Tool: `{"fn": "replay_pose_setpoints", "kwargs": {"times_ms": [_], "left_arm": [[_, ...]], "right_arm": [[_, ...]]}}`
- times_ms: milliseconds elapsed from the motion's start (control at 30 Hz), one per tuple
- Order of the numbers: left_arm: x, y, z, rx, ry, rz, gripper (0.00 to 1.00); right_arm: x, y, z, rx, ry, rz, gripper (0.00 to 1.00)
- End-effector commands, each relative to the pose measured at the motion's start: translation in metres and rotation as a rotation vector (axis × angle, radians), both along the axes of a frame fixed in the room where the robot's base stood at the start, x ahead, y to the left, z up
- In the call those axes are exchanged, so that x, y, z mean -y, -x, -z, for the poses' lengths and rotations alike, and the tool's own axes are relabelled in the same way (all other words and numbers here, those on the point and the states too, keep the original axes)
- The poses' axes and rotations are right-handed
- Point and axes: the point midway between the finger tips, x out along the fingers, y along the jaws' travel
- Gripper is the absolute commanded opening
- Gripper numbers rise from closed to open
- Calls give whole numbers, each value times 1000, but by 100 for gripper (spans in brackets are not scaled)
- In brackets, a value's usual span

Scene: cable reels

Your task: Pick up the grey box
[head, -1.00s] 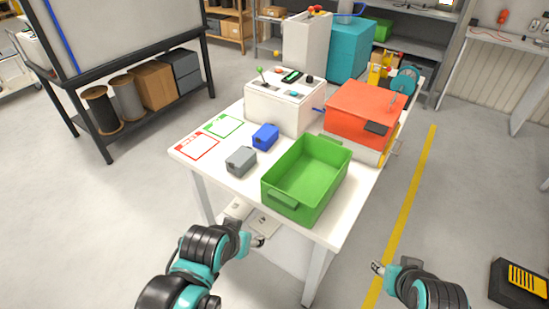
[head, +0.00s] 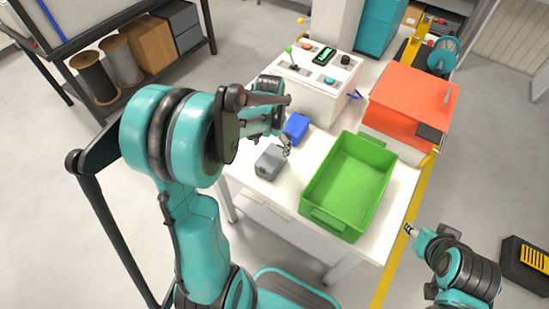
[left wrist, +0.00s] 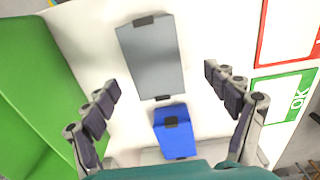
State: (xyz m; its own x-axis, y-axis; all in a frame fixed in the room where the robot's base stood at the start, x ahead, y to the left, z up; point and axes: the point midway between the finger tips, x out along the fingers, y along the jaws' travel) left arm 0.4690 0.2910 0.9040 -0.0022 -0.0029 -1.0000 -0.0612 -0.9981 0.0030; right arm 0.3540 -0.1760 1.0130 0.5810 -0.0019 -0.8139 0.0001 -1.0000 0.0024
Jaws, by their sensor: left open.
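The grey box (head: 270,162) sits on the white table in the head view, left of the green bin. It also shows in the left wrist view (left wrist: 152,60), beyond the fingertips and roughly centred between them. My left gripper (head: 284,146) is open and empty, above the table close to the grey box and the blue box. In the left wrist view the two fingers (left wrist: 162,82) are spread wide. The blue box (head: 297,127) stands beside the grey box, and in the left wrist view (left wrist: 174,132) it lies between the fingers. My right gripper (head: 410,230) is right of the table; its jaws are too small to judge.
The green bin (head: 318,217) is empty, close to the right of the grey box. A white control box (head: 315,80) and a red-topped machine (head: 412,97) stand at the back. An OK card (left wrist: 284,97) lies near the boxes. The table's front strip is clear.

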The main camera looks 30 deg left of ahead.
Motion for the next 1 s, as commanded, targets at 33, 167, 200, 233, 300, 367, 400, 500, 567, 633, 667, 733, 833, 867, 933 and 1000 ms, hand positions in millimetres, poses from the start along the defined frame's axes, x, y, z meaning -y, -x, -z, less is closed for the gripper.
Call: {"fn": "replay_pose_setpoints", "kwargs": {"times_ms": [33, 167, 200, 233, 300, 367, 400, 500, 567, 633, 667, 733, 833, 867, 933, 1000], "left_arm": [[0, 0, 9, -1, 0, 0, 86], [1, 1, 23, 0, 0, 0, 86], [1, 1, 25, 0, 0, 0, 86], [1, 1, 28, 0, 0, 0, 86], [2, 2, 37, 1, 0, 0, 86], [3, 4, 47, 1, 0, 0, 86], [4, 5, 54, 1, 0, 0, 86], [4, 5, 68, 1, 0, 0, 86], [4, 4, 71, 1, 0, 0, 86], [4, 5, 72, 1, 0, 0, 86], [4, 5, 71, 1, 0, 0, 86], [4, 5, 70, 1, 0, 0, 86], [4, 5, 70, 1, 0, 0, 70], [4, 5, 70, 1, 0, 0, 62], [4, 5, 70, 1, 0, 0, 44], [4, 5, 70, 1, -1, 0, 28]], "right_arm": [[0, 0, 5, 0, 0, 0, 40], [0, 0, 11, 0, 0, 0, 40], [0, 0, 13, 0, 0, 0, 40], [0, 0, 15, 0, 0, 0, 40], [0, 0, 20, 0, 0, 0, 40], [0, 0, 27, 0, 0, 0, 40], [0, 0, 31, 0, 0, 0, 40], [0, 0, 37, 0, 0, 0, 40], [0, 0, 38, 0, 0, 0, 40], [0, 0, 38, 0, 0, 0, 40], [0, 0, 37, 0, 0, 0, 40], [0, 0, 37, 0, 0, 0, 40], [0, 0, 36, 0, 0, 0, 40], [0, 0, 36, 0, 0, 0, 40], [0, 0, 36, 0, 0, 0, 40], [0, 0, 37, 0, 0, 0, 40]]}}
